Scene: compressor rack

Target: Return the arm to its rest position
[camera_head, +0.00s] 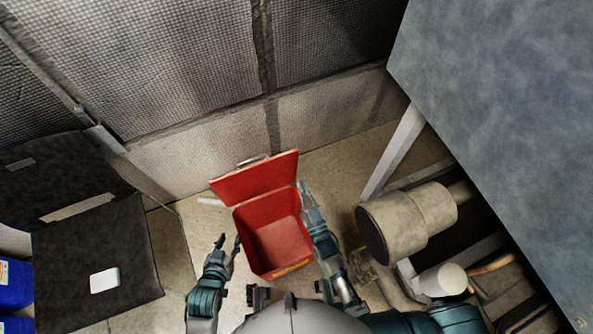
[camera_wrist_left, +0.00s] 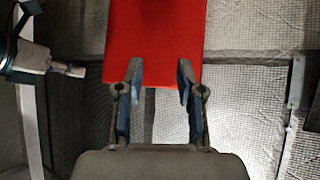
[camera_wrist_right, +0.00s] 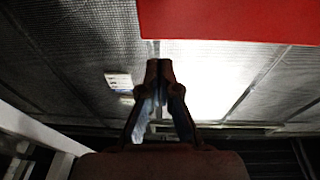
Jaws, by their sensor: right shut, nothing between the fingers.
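My left gripper (camera_head: 228,243) is at the left side of the red bin, apart from it as far as I can tell. In the left wrist view its fingers (camera_wrist_left: 160,68) are spread with nothing held between them, and a red panel shows beyond the tips. My right gripper (camera_head: 307,190) is at the right side of the bin, beside its upper right corner. In the right wrist view its fingertips (camera_wrist_right: 160,65) meet with nothing between them. My right forearm runs along the bin's right wall, and I cannot tell whether it touches.
The red bin (camera_head: 247,225) stands open and looks empty, its lid (camera_head: 255,178) tipped back. A beige cylinder (camera_head: 412,220) on the rack stands close to the right arm. A large grey panel (camera_head: 500,110) covers the upper right. Blue containers (camera_head: 14,287) are at far left.

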